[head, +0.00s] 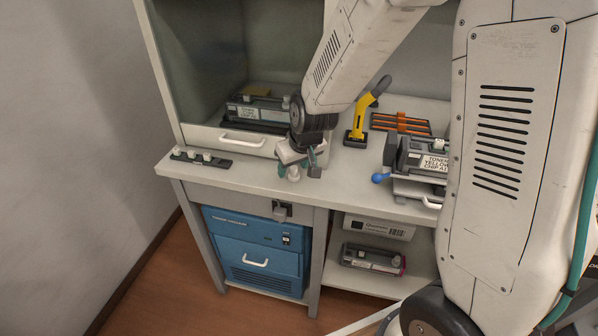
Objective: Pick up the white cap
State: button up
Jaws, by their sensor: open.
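A dark strip (218,163) lies on the left part of the bench top with small white caps (207,156) standing on it. I cannot tell which one the task means. My gripper (296,172) points down over the front middle of the bench, to the right of the strip and apart from it. It is open. A small pale piece shows between or just below its fingers, and I cannot tell whether it is a cap or part of the gripper. My arm hides some of the bench behind it.
A cabinet with a white-handled front (230,141) holds a cartridge (258,108). A blue unit (255,250) sits below.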

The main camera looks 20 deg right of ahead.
jog(key=shift+x, duration=0.85)
jog(key=shift+d, duration=0.1)
jog(key=shift+c, duration=0.3)
jog(key=c, duration=1)
jog(key=shift+o, duration=0.2)
jog(key=shift+r, duration=0.1)
